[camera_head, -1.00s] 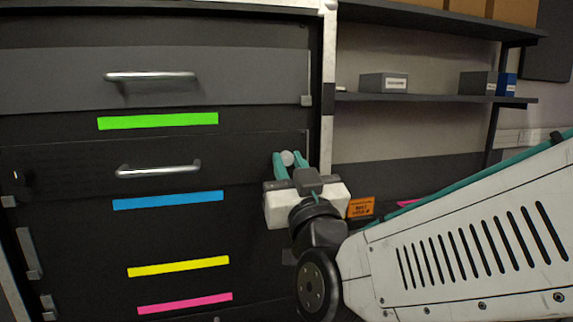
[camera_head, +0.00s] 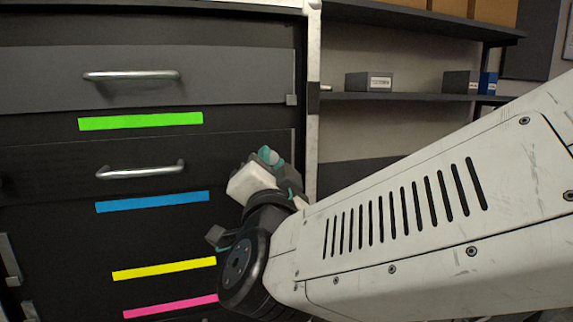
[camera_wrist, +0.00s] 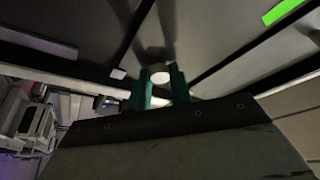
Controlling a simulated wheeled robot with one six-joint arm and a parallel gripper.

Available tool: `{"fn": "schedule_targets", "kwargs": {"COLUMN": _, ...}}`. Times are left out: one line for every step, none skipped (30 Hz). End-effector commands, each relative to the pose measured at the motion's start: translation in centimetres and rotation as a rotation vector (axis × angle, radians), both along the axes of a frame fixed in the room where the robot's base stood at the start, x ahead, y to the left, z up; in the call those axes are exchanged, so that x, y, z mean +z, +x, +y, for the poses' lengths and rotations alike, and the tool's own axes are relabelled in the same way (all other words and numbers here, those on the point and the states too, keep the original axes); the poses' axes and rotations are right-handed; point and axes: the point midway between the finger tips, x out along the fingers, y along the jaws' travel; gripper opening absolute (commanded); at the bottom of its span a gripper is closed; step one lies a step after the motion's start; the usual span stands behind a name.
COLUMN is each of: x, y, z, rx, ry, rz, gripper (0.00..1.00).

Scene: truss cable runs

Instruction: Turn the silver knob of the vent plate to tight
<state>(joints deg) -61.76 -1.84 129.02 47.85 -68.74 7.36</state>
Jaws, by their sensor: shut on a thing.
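The silver knob (camera_head: 272,155) shows as a small pale round shape at the right side of the dark drawer front. My gripper (camera_head: 269,157) is shut on it, with a teal finger on each side. In the wrist view the knob (camera_wrist: 160,77) sits between the two teal fingertips of my gripper (camera_wrist: 160,82). The gripper body is rolled to a tilt in the head view. The vent plate's outline and any tight marking cannot be made out, as my gripper and arm cover that area.
A drawer handle (camera_head: 141,171) lies left of my gripper, with another handle (camera_head: 132,76) above. Green (camera_head: 141,121), blue (camera_head: 153,202), yellow (camera_head: 164,268) and pink strips mark the front. A pale upright post (camera_head: 313,120) stands close on the right, with shelves (camera_head: 420,96) beyond.

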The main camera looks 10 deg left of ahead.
Motion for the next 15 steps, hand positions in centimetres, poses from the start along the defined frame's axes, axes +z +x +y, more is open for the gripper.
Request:
{"fn": "schedule_targets", "kwargs": {"x": -0.33, "y": -0.04, "z": 0.09, "rx": 0.003, "ry": 0.006, "rz": 0.013, "gripper": 0.00}}
{"fn": "schedule_targets", "kwargs": {"x": -0.32, "y": -0.04, "z": 0.10, "rx": 0.003, "ry": 0.012, "rz": 0.017, "gripper": 0.00}}
{"fn": "schedule_targets", "kwargs": {"x": -0.30, "y": -0.03, "z": 0.10, "rx": 0.002, "ry": 0.019, "rz": 0.020, "gripper": 0.00}}
{"fn": "schedule_targets", "kwargs": {"x": -0.30, "y": -0.03, "z": 0.09, "rx": 0.002, "ry": 0.023, "rz": 0.023, "gripper": 0.00}}
{"fn": "schedule_targets", "kwargs": {"x": -0.29, "y": -0.03, "z": 0.09, "rx": 0.002, "ry": 0.027, "rz": 0.025, "gripper": 0.00}}
{"fn": "schedule_targets", "kwargs": {"x": -0.29, "y": -0.03, "z": 0.09, "rx": 0.002, "ry": 0.031, "rz": 0.028, "gripper": 0.00}}
{"fn": "schedule_targets", "kwargs": {"x": -0.28, "y": -0.02, "z": 0.09, "rx": 0.002, "ry": 0.033, "rz": 0.029, "gripper": 0.00}}
{"fn": "schedule_targets", "kwargs": {"x": -0.27, "y": -0.02, "z": 0.08, "rx": 0.001, "ry": 0.036, "rz": 0.030, "gripper": 0.00}}
{"fn": "schedule_targets", "kwargs": {"x": -0.27, "y": -0.02, "z": 0.08, "rx": 0.001, "ry": 0.036, "rz": 0.031, "gripper": 0.00}}
{"fn": "schedule_targets", "kwargs": {"x": -0.26, "y": -0.01, "z": 0.07, "rx": 0.001, "ry": 0.037, "rz": 0.031, "gripper": 0.00}}
{"fn": "schedule_targets", "kwargs": {"x": -0.25, "y": -0.01, "z": 0.07, "rx": 0.002, "ry": 0.038, "rz": 0.031, "gripper": 0.00}}
{"fn": "schedule_targets", "kwargs": {"x": -0.25, "y": -0.01, "z": 0.07, "rx": 0.002, "ry": 0.038, "rz": 0.031, "gripper": 0.00}}
{"fn": "schedule_targets", "kwargs": {"x": -0.24, "y": 0.00, "z": 0.07, "rx": 0.002, "ry": 0.038, "rz": 0.031, "gripper": 0.00}}
{"fn": "schedule_targets", "kwargs": {"x": -0.23, "y": 0.00, "z": 0.06, "rx": 0.001, "ry": 0.039, "rz": 0.031, "gripper": 0.00}}
{"fn": "schedule_targets", "kwargs": {"x": -0.23, "y": 0.00, "z": 0.06, "rx": 0.001, "ry": 0.039, "rz": 0.031, "gripper": 0.00}}
